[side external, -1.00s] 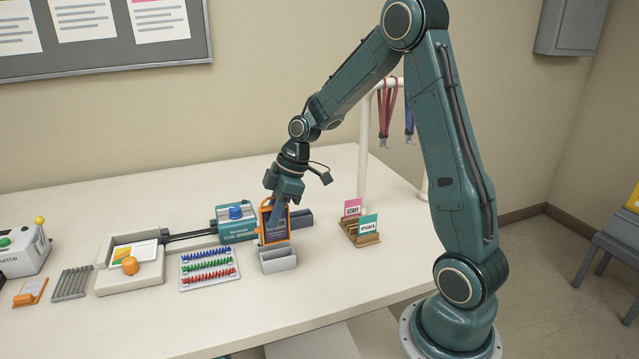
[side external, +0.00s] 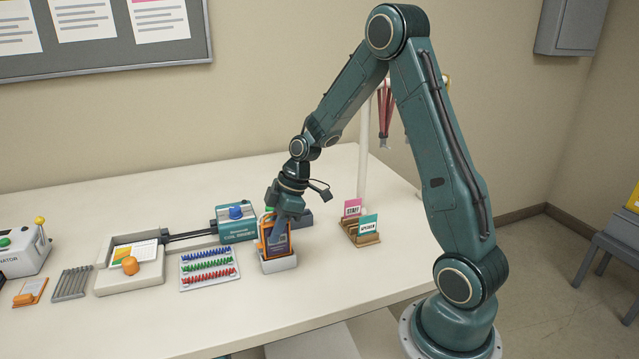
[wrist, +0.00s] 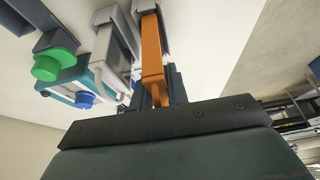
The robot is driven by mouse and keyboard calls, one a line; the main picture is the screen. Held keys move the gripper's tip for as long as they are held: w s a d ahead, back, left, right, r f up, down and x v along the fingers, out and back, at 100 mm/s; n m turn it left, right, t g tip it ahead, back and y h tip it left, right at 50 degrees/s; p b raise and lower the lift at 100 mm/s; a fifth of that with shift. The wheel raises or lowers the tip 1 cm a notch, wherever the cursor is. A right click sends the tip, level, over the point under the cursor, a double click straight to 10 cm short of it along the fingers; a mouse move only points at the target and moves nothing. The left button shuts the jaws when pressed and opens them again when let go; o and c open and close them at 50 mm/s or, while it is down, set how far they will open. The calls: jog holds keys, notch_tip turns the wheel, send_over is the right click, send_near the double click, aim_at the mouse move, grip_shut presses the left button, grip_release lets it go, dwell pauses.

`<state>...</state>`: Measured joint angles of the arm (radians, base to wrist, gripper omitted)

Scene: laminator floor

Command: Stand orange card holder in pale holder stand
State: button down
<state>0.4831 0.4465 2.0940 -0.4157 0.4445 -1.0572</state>
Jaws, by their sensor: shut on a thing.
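The orange card holder (side external: 263,246) is upright in the side view, with its lower end at the pale holder stand (side external: 279,265). My gripper (side external: 276,232) is shut on the card holder from above.
A teal coil binder (side external: 237,224) with a blue knob stands just behind. A rack of coloured coils (side external: 209,268) lies to the left. A wooden holder with STAFF and SPEAKER cards (side external: 360,233) stands to the right. The table front (side external: 330,300) is clear.

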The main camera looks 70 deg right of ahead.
jog(key=shift+f, duration=1.1)
jog(key=shift+f, duration=0.1)
jog(key=c, duration=1.3)
grip_release()
jog(key=shift+r, duration=0.2)
jog(key=shift+r, duration=3.85)
